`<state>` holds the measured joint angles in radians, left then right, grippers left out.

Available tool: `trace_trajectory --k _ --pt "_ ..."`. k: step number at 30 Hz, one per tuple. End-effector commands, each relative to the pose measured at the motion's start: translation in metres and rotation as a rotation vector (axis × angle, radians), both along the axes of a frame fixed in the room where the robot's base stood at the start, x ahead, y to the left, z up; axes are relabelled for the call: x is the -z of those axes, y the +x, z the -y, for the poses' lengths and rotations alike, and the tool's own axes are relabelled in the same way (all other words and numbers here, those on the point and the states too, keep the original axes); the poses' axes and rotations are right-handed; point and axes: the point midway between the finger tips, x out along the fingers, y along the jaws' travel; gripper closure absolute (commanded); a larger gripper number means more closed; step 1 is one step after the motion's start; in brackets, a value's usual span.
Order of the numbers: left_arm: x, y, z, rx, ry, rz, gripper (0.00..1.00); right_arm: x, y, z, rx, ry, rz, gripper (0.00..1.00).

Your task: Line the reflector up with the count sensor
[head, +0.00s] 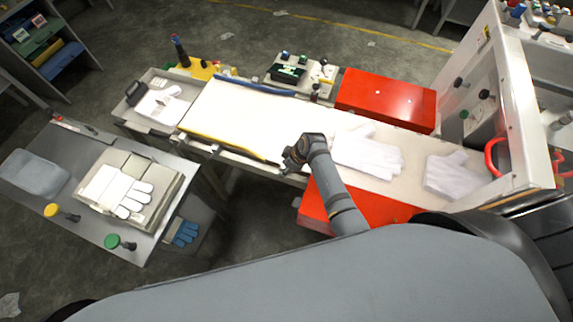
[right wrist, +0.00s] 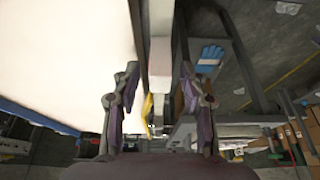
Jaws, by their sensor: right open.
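My right gripper (head: 287,163) is at the near edge of the conveyor, just right of the yellow strip's end. I cannot tell whether the fingers touch the rail. A small dark upright fitting (head: 314,92) stands at the conveyor's far edge, possibly the count sensor. I cannot make out the reflector; the gripper may hide it. My left gripper is not in view.
A steel table (head: 75,150) with a glove stack stands at left.

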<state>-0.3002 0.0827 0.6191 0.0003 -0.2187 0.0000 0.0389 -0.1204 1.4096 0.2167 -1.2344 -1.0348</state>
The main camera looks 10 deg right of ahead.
Motion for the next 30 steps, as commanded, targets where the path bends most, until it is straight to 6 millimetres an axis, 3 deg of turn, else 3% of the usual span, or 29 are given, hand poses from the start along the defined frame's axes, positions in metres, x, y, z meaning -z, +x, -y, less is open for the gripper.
trace_trajectory --k 4,15,21,30 --pt "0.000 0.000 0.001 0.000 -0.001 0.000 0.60 -0.019 -0.004 0.007 0.001 -0.001 0.003 0.57" --pt "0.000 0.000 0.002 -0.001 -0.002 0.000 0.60 -0.096 -0.021 0.033 0.000 -0.001 0.003 0.57" --pt "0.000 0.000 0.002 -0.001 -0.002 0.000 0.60 -0.109 -0.025 0.037 -0.001 -0.001 0.000 0.57" --pt "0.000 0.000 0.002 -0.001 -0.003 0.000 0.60 -0.109 -0.025 0.037 0.000 0.000 0.000 0.57"
